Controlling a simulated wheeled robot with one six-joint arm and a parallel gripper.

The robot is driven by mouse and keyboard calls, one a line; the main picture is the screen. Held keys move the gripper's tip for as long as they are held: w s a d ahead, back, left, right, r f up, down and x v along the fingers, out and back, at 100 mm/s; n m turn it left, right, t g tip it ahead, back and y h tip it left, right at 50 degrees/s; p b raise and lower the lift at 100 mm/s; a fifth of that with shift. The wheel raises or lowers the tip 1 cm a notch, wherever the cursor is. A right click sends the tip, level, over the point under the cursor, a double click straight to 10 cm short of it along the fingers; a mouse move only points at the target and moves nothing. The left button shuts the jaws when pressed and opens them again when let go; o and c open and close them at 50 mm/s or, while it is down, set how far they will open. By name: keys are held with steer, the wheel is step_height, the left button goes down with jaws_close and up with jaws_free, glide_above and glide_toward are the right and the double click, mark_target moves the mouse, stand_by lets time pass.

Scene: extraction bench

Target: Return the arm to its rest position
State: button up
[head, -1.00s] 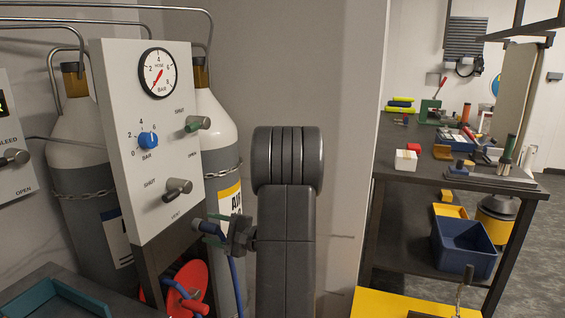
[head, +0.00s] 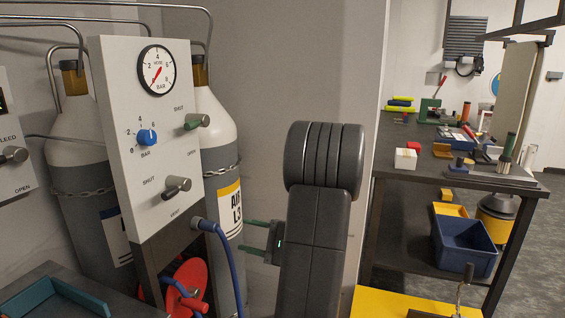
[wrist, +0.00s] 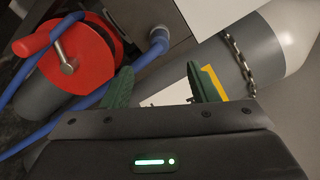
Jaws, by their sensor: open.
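My gripper (head: 246,237) is in the middle of the head view, to the right of the white valve panel (head: 150,180). Its two green-tipped fingers are apart with nothing between them. In the wrist view the gripper (wrist: 160,87) is also open and empty. My arm's thick grey links stand upright and lean slightly in the centre of the head view. A blue hose (head: 226,262) has its end fitting (head: 196,223) at the panel's lower right edge, left of the gripper and apart from it.
Chained gas cylinders (head: 215,150) stand behind the panel, close to my gripper. A red hose reel (head: 190,275) sits below; it also shows in the wrist view (wrist: 82,60). A teal tray (head: 60,300) is at lower left. A dark workbench (head: 455,182) with a blue bin (head: 463,247) below stands right.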

mark_target(216, 228)
steer(key=p+x, duration=0.1)
steer(key=x, duration=1.1)
steer(key=p+v, duration=0.1)
steer(key=v, duration=0.2)
steer(key=shift+d, duration=0.3)
steer(key=shift+s+r+p, duration=0.1)
steer(key=shift+r+p, duration=0.05)
steer(key=shift+p, duration=0.15)
steer(key=shift+a, duration=0.15)
steer(key=shift+f, duration=0.25)
steer(key=shift+r, duration=0.1)
